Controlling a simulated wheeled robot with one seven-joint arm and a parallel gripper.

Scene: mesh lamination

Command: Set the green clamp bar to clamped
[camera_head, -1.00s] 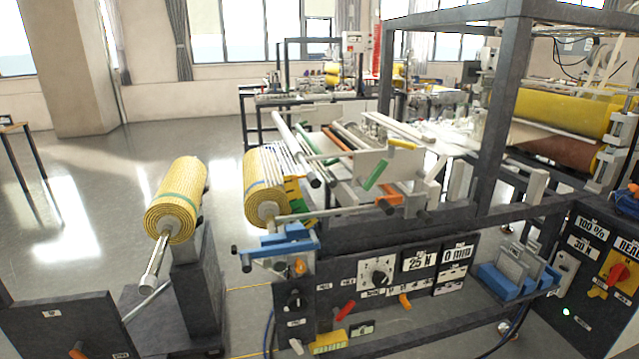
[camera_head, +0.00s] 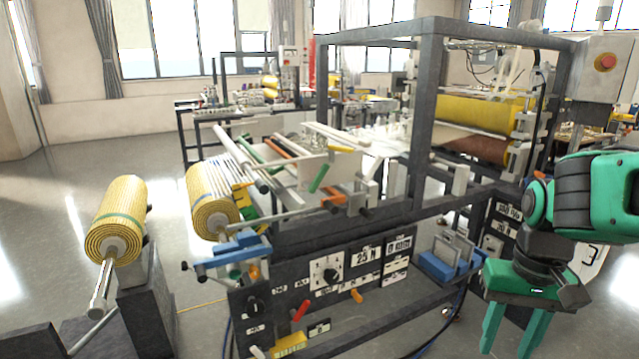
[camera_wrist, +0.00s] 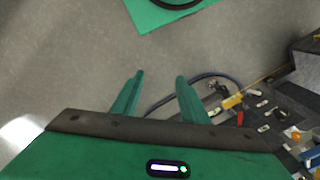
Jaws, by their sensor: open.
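The green clamp bar (camera_head: 319,178) shows in the head view as a short, tilted green bar at the front of the white plate, in the middle of the machine. It is small there, and I cannot tell its clamp setting. My gripper (camera_head: 511,335) hangs at the lower right of the head view, to the right of the machine's front and well away from the bar. Its two green fingers (camera_wrist: 157,82) are apart and empty over the grey floor in the wrist view. The bar does not show in the wrist view.
A black control panel (camera_head: 315,285) with knobs and a red lever (camera_head: 299,311) fronts the machine. A yellow roll (camera_head: 117,218) stands at left. A dark frame post (camera_head: 421,125) rises right of the bar.

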